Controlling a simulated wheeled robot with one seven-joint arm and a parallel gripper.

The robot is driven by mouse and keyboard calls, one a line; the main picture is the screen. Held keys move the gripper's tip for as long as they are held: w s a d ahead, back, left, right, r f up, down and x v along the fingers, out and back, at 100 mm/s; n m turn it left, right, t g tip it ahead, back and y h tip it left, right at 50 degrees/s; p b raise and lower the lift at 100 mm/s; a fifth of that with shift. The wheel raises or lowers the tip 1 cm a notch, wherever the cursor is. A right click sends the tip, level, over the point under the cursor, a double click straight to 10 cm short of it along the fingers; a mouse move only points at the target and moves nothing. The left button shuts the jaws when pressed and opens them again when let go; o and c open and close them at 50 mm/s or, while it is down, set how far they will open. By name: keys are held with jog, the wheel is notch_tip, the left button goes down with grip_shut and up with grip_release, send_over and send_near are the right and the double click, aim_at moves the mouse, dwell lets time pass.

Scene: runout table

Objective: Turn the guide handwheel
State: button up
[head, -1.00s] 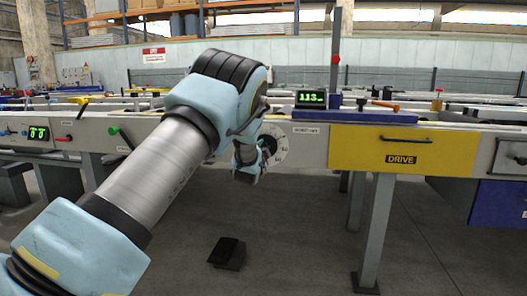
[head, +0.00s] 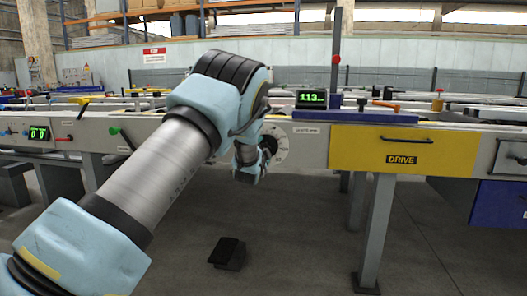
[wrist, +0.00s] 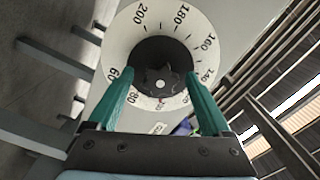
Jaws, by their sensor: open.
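The guide handwheel (wrist: 158,72) is a dark knob in front of a white dial (wrist: 122,35) with black numbers, seen in the wrist view. In the head view the dial (head: 281,142) shows on the front of the grey machine rail, partly hidden by my arm. My gripper (wrist: 165,80) has two green fingers, open, one on each side of the dark knob. I cannot tell whether the fingertips touch it. In the head view my gripper (head: 250,172) is mostly hidden behind my wrist. A green display (head: 311,98) above the dial reads about 113.
A yellow DRIVE panel (head: 388,151) with a black handle is right of the dial. A blue bar (head: 352,116) and an upright post stand on the rail above. A table leg (head: 375,232) stands below. A dark pedal-like block (head: 227,252) lies on the open floor.

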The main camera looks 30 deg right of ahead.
jog(key=p+v, duration=0.1)
jog(key=v, duration=0.9)
jog(key=shift+s+a, duration=0.3)
